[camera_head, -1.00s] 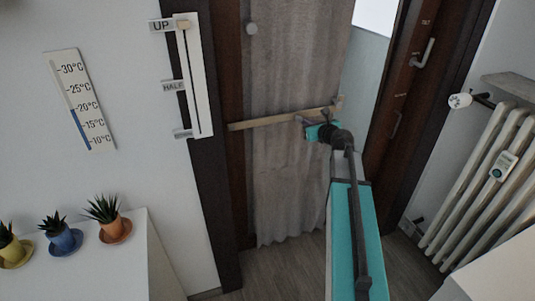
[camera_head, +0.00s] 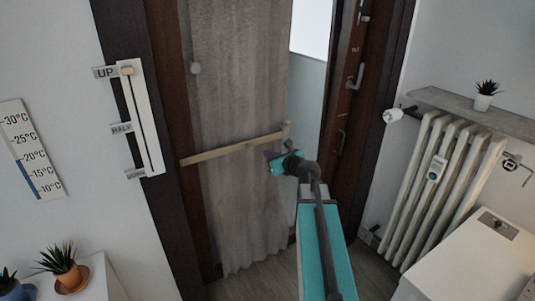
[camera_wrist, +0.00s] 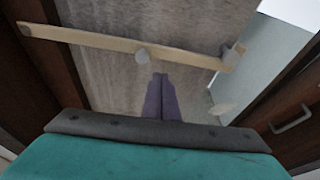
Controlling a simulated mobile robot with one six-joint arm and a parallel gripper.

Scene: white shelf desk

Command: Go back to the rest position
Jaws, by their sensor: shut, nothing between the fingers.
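My gripper (camera_head: 271,157) is at the end of my raised arm, in front of the curtain and near the right part of the wooden bar in the head view. In the wrist view my gripper (camera_wrist: 162,80) has its two purple fingers together with nothing between them. I cannot tell whether the fingertips touch the curtain.
A grey curtain (camera_head: 235,95) hangs in a dark doorway, open on its right side. A white slider panel (camera_head: 140,115) and a thermometer (camera_head: 30,150) are on the left wall. A radiator (camera_head: 440,180), a shelf (camera_head: 470,110) and a white cabinet (camera_head: 470,260) stand right.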

